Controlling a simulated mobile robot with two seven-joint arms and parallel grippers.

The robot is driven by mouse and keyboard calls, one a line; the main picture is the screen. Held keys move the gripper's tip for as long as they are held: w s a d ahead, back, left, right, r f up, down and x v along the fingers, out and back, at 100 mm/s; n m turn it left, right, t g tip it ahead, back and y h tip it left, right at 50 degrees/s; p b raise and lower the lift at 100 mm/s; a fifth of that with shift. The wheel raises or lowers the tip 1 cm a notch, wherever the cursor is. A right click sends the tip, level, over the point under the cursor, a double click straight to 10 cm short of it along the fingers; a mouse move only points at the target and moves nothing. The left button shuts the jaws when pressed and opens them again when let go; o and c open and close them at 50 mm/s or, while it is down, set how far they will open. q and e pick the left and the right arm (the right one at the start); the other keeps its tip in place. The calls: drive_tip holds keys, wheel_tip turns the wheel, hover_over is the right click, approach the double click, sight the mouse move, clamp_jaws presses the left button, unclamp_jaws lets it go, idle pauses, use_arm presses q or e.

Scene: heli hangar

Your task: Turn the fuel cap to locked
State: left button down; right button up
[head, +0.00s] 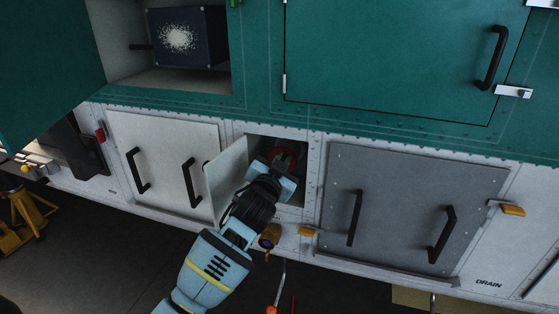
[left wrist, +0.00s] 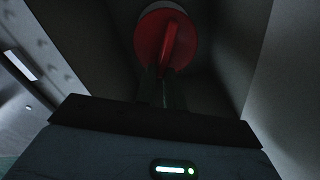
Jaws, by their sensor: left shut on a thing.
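The red round fuel cap (head: 286,155) sits inside a small open recess in the white lower panel, in the middle of the head view. In the left wrist view the fuel cap (left wrist: 150,38) shows as a red disc with a raised grip bar across it. My left gripper (head: 279,166) reaches into the recess, and in the left wrist view its fingers (left wrist: 162,85) are shut on the lower end of the bar. The fingers hide part of the cap in the head view. I cannot read any lock mark. My right gripper is not in view.
The small recess door (head: 228,178) stands open left of my gripper. A grey panel with two black handles (head: 408,205) is to the right, a white one (head: 165,165) to the left. Above are a green door (head: 395,55) and an open bay with a dark box (head: 187,38).

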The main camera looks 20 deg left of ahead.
sight(292, 163)
use_arm(q)
drive_tip(key=m, duration=0.4)
drive_tip(key=d+f+m, duration=0.1)
drive_tip(key=m, duration=0.3)
drive_tip(key=f+m, duration=0.1)
drive_tip(key=m, duration=0.3)
drive_tip(key=shift+d+f+m, duration=0.25)
drive_tip(key=shift+d+m, duration=0.05)
idle(0.4)
drive_tip(key=c, duration=1.5)
unclamp_jaws()
drive_tip(key=s, duration=0.8)
drive_tip(key=shift+a, duration=0.15)
drive_tip(key=shift+w, duration=0.1)
